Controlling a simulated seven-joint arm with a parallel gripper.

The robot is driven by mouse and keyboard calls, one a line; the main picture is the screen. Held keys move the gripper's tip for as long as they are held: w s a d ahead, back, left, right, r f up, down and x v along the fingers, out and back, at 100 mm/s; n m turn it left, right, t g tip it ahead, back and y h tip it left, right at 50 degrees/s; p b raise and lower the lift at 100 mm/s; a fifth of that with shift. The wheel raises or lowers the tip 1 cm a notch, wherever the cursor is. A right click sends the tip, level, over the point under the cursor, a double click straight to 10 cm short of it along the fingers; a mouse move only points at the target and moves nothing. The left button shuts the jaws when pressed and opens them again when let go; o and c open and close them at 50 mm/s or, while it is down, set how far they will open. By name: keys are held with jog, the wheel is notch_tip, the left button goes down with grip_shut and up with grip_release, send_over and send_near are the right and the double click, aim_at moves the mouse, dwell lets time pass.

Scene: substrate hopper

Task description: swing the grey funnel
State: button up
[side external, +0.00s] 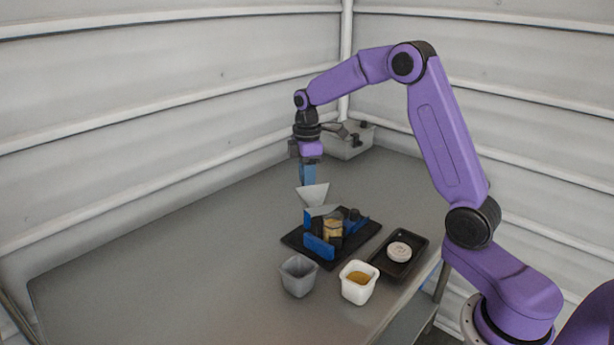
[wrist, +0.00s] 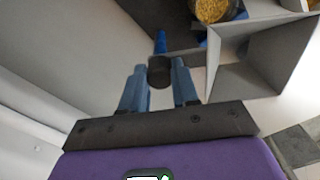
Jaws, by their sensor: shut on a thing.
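The grey funnel (side external: 313,194) is a pale, square-mouthed funnel, wide at the top. It sits over a black base (side external: 293,239) with blue blocks (side external: 319,246) and a jar of golden grains (side external: 333,229). In the wrist view the funnel (wrist: 245,78) opens to the right of my fingers, with the jar (wrist: 212,10) beside it. My gripper (side external: 307,182) points down behind the funnel. In the wrist view my blue fingers (wrist: 160,75) are shut on a dark round knob (wrist: 160,70) next to the funnel. The knob's link to the funnel is not clear.
A grey cup (side external: 298,278) and a white cup (side external: 358,291) with golden contents stand in front of the base. A black tray (side external: 412,262) holds a white round piece (side external: 398,252). A grey box (side external: 352,146) stands at the back. The table's left side is clear.

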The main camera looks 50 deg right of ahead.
jog(key=m, duration=0.5)
jog(key=shift+m, duration=0.3)
jog(key=m, duration=0.6)
jog(key=o, duration=0.7)
jog(key=shift+o, duration=0.2)
jog(key=shift+r, duration=3.5)
